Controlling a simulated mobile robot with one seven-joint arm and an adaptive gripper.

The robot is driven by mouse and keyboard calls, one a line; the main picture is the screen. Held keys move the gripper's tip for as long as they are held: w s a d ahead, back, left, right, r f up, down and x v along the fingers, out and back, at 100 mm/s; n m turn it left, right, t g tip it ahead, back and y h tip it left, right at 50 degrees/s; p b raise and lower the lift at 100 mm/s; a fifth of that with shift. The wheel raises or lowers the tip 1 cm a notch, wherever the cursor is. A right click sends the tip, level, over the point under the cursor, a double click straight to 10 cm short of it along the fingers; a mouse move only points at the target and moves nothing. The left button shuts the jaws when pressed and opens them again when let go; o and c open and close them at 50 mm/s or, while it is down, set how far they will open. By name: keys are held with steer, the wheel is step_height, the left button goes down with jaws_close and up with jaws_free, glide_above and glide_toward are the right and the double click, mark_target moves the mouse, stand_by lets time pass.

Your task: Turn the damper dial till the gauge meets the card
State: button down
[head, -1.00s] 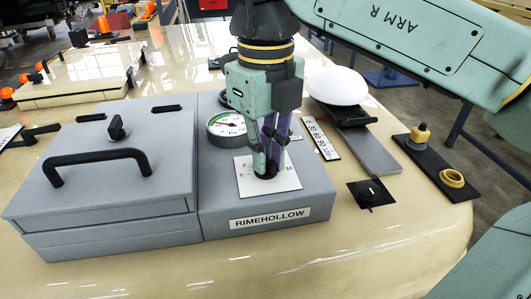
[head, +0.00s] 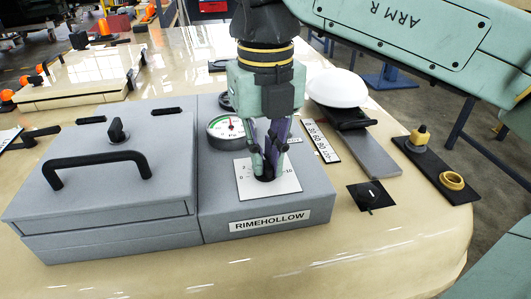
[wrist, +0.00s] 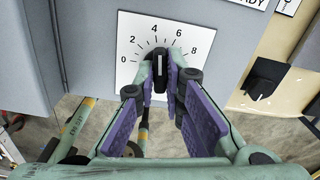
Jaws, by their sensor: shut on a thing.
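The damper dial is a black knob with a white line (wrist: 159,62) on a white scale plate (wrist: 128,28); the visible numbers run from 0 to 8 in the wrist view. The line points up, between 4 and 6 or near 4. In the head view the plate (head: 284,186) lies on the grey RIMEHOLLOW housing (head: 318,190). My gripper (head: 265,174) comes down from above, shut on the knob and hiding most of it. The round gauge (head: 215,134) sits behind the plate, partly covered by my gripper; its needle is too small to read surely. I cannot tell which label is the card.
A grey lidded box with a black handle (head: 95,158) adjoins the housing at left. At right are a numbered strip (head: 322,143), a white dome (head: 338,88), a small black switch plate (head: 370,196) and a black plate with yellow fittings (head: 431,160). The front tabletop is clear.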

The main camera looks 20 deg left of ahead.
mark_target(265, 162)
steer(key=c, duration=1.7)
jaws_free()
steer(key=shift+r, duration=0.1)
step_height(265, 162, up, 7)
steer(key=shift+r, duration=0.15)
steer(key=shift+s, duration=0.1)
